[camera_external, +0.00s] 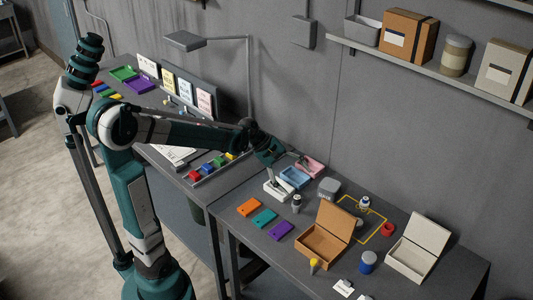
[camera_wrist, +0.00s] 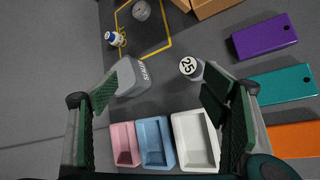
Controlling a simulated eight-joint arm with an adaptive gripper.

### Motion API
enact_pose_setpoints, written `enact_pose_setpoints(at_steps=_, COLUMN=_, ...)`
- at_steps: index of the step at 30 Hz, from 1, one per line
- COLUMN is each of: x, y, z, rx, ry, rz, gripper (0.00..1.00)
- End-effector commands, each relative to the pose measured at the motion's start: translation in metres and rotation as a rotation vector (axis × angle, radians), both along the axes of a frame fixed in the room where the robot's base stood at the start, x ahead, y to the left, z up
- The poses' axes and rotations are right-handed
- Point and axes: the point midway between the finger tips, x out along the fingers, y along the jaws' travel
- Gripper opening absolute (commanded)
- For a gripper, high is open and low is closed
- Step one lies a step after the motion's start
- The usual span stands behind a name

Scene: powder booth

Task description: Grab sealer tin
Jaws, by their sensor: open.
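The sealer tin (camera_wrist: 131,77) is a grey, rounded block-like tin with lettering on its side, standing upright on the bench in the wrist view. In the external view it is the grey tin (camera_external: 329,187) behind the open brown box. My gripper (camera_wrist: 160,93) is open and empty, its green-padded fingers spread wide. The tin shows beyond the left finger, partly overlapped by its tip. In the external view my gripper (camera_external: 298,160) hangs above the small trays, left of and apart from the tin.
A grey cylinder marked 25 (camera_wrist: 190,67) stands right of the tin. Pink (camera_wrist: 124,143), blue (camera_wrist: 155,142) and white (camera_wrist: 195,140) trays lie below my gripper. A white-and-blue bottle (camera_wrist: 116,39) stands by a yellow outline. An open brown box (camera_external: 325,240) is in front.

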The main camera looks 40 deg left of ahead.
Motion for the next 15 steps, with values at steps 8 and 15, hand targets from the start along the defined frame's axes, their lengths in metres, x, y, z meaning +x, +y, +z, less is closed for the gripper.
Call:
enact_pose_setpoints(at_steps=8, x=0.037, y=-0.006, z=-0.009, rx=-0.142, ry=0.108, rz=0.075, gripper=0.74)
enact_pose_setpoints(at_steps=15, x=0.063, y=-0.01, z=-0.017, rx=-0.253, ry=0.198, rz=0.124, gripper=0.74)
